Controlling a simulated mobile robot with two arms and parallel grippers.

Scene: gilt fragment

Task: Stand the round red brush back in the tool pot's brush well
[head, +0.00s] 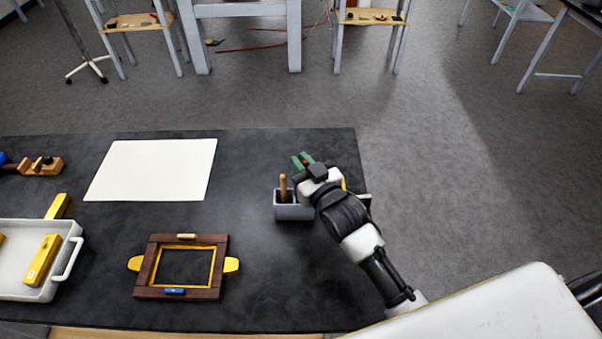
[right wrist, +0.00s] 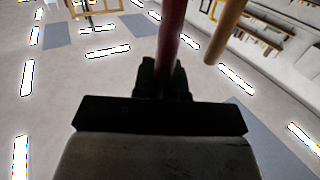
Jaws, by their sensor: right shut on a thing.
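The grey tool pot (head: 293,212) stands near the right edge of the dark table, with a wooden-handled tool (head: 283,187) upright in its left part. My right gripper (head: 303,160) is at the pot, its green fingers shut on the round red brush (head: 306,162), of which only a small red spot shows in the head view. In the right wrist view the red handle (right wrist: 171,45) rises between the dark fingers, with a wooden handle (right wrist: 228,28) apart to its right. The brush's lower end is hidden, so I cannot tell whether it is inside the pot. My left gripper is out of view.
A wooden frame (head: 155,268) with yellow tabs lies left of the pot. A white sheet (head: 150,168) lies at the back. A white tray (head: 70,245) with yellow blocks is at the left. The table between frame and pot is clear.

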